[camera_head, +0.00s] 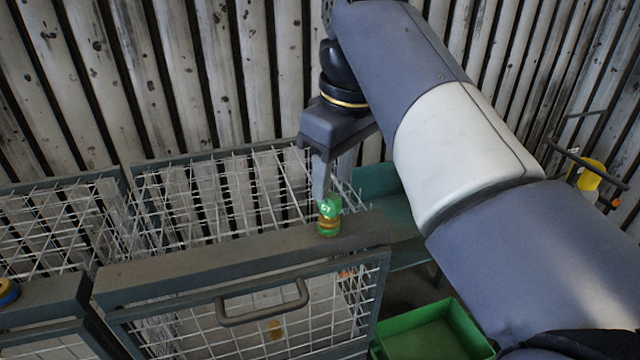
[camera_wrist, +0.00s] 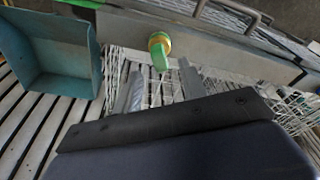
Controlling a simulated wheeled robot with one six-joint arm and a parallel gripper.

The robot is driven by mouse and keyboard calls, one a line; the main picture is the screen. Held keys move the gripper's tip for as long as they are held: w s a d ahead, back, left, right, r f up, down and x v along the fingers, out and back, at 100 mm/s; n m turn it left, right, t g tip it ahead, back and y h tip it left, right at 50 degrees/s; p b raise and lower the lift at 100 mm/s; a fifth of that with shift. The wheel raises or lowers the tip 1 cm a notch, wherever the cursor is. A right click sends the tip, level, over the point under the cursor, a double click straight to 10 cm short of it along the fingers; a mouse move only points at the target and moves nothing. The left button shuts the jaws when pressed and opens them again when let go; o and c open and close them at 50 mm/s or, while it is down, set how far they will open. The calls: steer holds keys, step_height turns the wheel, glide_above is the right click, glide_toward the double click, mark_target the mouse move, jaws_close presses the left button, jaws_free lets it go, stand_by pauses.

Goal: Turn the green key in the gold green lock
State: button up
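The gold and green lock (camera_head: 328,227) sits on the grey top rail of a wire cage. The green key (camera_head: 327,206) stands up from it. In the wrist view, the lock (camera_wrist: 158,39) shows at the rail's edge and the key (camera_wrist: 160,60) points toward my gripper. My gripper (camera_wrist: 160,70) is open, with one finger on each side of the key's end and gaps visible in the wrist view. In the head view, my gripper (camera_head: 328,192) is above the lock and a fingertip partly covers the key. Contact with the key cannot be told.
The cage rail (camera_head: 210,268) has a handle (camera_head: 262,303) on its front. A blue and yellow round piece (camera_head: 8,291) is at the far left. A green bin (camera_head: 430,338) and a teal tray (camera_head: 385,190) are near the cage. A slatted wall (camera_head: 230,80) stands behind.

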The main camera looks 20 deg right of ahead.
mark_target(330, 195)
steer(key=shift+w+a+f, duration=0.1)
steer(key=shift+w+f, duration=0.05)
steer(key=shift+f, duration=0.95)
steer(key=shift+w+a+f, duration=0.1)
steer(key=shift+f, duration=0.95)
jaws_close()
steer(key=m+p, duration=0.1)
steer(key=m, duration=0.1)
steer(key=shift+r+m, duration=0.1)
steer(key=shift+m, duration=0.2)
steer(key=shift+m+h, duration=0.4)
steer(key=shift+m, duration=0.7)
steer(key=shift+p, duration=0.35)
